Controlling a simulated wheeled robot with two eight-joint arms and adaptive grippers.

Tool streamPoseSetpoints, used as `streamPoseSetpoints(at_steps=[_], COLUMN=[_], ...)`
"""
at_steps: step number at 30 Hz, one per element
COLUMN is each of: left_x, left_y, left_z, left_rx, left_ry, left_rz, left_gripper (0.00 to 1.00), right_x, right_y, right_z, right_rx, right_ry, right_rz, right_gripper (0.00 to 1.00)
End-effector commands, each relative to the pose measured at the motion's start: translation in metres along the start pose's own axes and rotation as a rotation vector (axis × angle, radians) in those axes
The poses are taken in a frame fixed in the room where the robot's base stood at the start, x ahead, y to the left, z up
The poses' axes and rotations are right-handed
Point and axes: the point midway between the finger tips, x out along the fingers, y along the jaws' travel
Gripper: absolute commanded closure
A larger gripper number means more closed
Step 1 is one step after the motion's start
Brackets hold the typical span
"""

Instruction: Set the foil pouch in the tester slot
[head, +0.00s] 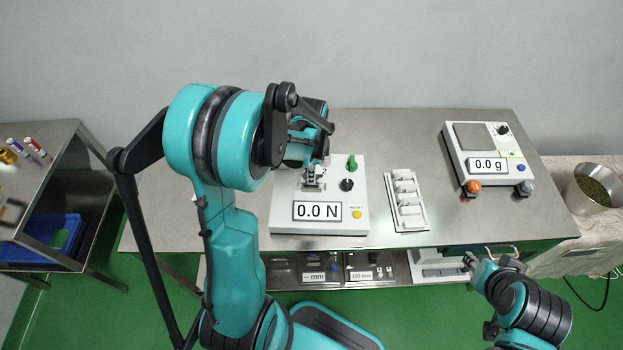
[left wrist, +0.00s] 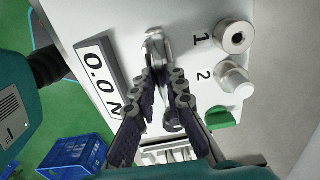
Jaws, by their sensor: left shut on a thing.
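The tester (head: 283,218) is a white box on the steel table, with a display reading 0.0 N. My left gripper (head: 313,175) is low over its upper middle, pointing down. In the left wrist view the gripper (left wrist: 164,82) is shut on a small silvery piece, which I take as the foil pouch (left wrist: 157,48). The fingers hide much of it and the slot, so I cannot tell whether the pouch is in the slot. My right gripper (head: 470,262) is at the table's front edge on the right, too small to read.
A white rack (head: 408,222) with several compartments stands right of the tester. A scale (head: 455,165) reading 0.0 g is at the back right.

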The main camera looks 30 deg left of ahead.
Motion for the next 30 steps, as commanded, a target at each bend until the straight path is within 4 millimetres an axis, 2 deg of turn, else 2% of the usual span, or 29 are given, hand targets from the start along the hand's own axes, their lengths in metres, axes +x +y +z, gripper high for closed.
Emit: streamPoseSetpoints(at_steps=[1, 3, 14, 15, 17, 30], left_x=[0.0121, 0.0188, 0.0218, 0.0215, 0.0209, 0.017], left_y=[-0.0006, -0.0003, -0.0001, -0.0001, -0.0001, -0.0001], left_z=[-0.0003, -0.0003, -0.0003, -0.0003, -0.0004, -0.0004], left_rx=[0.0, 0.0, 0.0, 0.0, 0.0, -0.001], left_ry=[0.0, 0.0, 0.0, 0.0, 0.0, 0.0], left_rz=[0.0, 0.0, 0.0, 0.0, 0.0, 0.0], left_gripper=[0.97, 0.97, 0.97, 0.83, 0.67, 0.67], right_x=[0.0056, 0.0075, 0.0094, 0.0092, 0.0086, 0.0056], right_y=[0.0, 0.0, 0.0, 0.0, 0.0, 0.0], right_z=[0.0041, 0.0055, 0.0067, 0.0066, 0.0062, 0.0041], right_rx=[0.0, 0.0, 0.0, 0.0, 0.0, 0.0], right_ry=[0.0, 0.0, 0.0, 0.0, 0.0, 0.0], right_rz=[0.0, 0.0, 0.0, 0.0, 0.0, 0.0], right_gripper=[0.66, 0.66, 0.66, 0.66, 0.66, 0.66])
